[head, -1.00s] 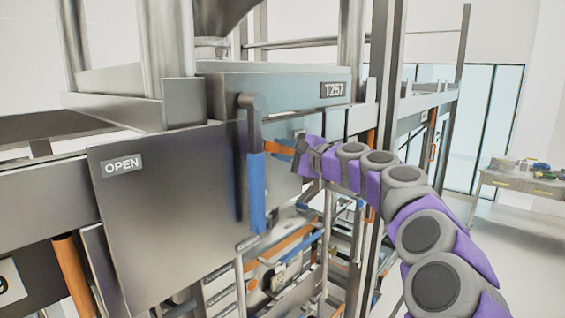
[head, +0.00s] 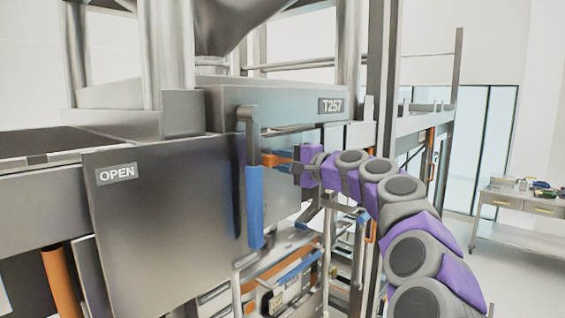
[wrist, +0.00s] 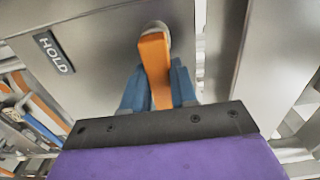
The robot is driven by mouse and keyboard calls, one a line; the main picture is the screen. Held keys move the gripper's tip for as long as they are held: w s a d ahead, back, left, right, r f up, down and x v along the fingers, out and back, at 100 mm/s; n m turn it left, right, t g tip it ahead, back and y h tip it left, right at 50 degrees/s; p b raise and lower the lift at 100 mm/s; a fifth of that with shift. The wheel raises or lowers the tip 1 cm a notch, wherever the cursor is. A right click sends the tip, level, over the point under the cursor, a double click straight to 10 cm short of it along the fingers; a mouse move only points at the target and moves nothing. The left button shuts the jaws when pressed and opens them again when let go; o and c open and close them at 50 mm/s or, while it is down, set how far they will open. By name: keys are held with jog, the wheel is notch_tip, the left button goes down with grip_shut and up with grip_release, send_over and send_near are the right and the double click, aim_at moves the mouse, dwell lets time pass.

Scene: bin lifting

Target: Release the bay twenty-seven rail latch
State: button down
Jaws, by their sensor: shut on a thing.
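A latch lever with a grey bent shaft and a long blue sleeve (head: 254,205) hangs upright in front of a grey panel in the head view. An orange piece (head: 276,160) lies between the shaft and my gripper (head: 293,166), which reaches in from the right just above the blue sleeve. In the wrist view this orange piece (wrist: 155,70) points away from the black front of my gripper, with blue parts (wrist: 132,92) on both sides. The panel is marked OPEN (head: 117,174).
A HOLD label (wrist: 54,52) shows in the wrist view. Grey posts (head: 382,90) stand close behind my arm. A bench (head: 520,205) with small items is at the far right, with open floor before it.

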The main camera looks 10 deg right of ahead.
jog(key=shift+f, duration=0.1)
jog(key=c, duration=1.2)
grip_release()
jog(key=o, duration=0.3)
jog(key=shift+w, duration=0.2)
jog(key=shift+s+a, duration=0.1)
jog(key=shift+s, duration=0.05)
jog(key=shift+s+d, duration=0.35)
jog(key=v, duration=1.6)
jog(key=shift+s+d+b, duration=0.15)
jog(key=shift+s+b, duration=0.05)
jog(key=shift+b, duration=0.2)
